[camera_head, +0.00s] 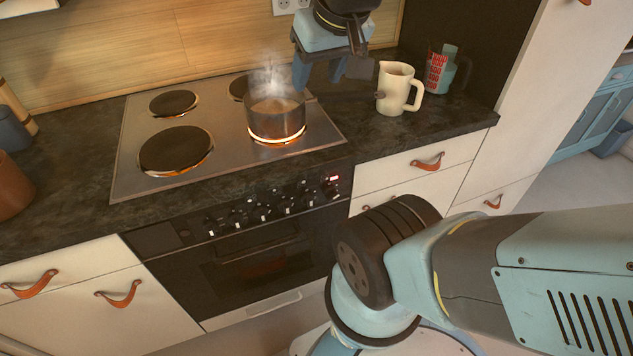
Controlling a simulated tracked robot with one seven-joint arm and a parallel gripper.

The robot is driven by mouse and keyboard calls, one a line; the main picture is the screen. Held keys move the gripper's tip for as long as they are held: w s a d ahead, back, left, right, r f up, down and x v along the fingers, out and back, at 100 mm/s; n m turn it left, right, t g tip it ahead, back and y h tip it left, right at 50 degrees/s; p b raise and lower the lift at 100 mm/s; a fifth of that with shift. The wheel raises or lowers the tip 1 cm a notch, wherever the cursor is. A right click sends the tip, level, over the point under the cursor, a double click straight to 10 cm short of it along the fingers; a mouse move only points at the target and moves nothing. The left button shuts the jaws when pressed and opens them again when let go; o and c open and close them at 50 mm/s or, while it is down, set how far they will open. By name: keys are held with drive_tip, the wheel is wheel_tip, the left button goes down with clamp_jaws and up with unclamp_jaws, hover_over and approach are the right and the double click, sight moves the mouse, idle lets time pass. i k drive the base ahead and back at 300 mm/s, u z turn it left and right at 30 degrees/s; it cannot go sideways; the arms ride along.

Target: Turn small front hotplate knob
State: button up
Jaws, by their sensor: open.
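A row of small black knobs with pale marks (265,210) runs along the dark oven's front panel, below the counter edge. They are small in the picture, and I cannot tell which one belongs to the small front hotplate. The front right hotplate (277,141) glows orange under a steaming metal pot (276,122), which hides most of it. My gripper (333,82) is open and empty, fingers pointing down, above and behind the pot's right side in the picture. It is well above the knobs and apart from them.
A cream jug (397,90) and a cup with red print (440,70) stand on the counter to the right. Three other hotplates, including the front left one (176,150), are bare. Drawers with leather pulls (428,162) flank the oven. A red light (333,178) shows on the panel.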

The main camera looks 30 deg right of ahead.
sight(330, 193)
drive_tip(key=k, duration=1.15)
drive_tip(key=z, duration=0.2)
drive_tip(key=i, duration=0.7)
drive_tip(key=z, duration=0.15)
drive_tip(key=k, duration=0.8)
drive_tip(key=z, duration=0.5)
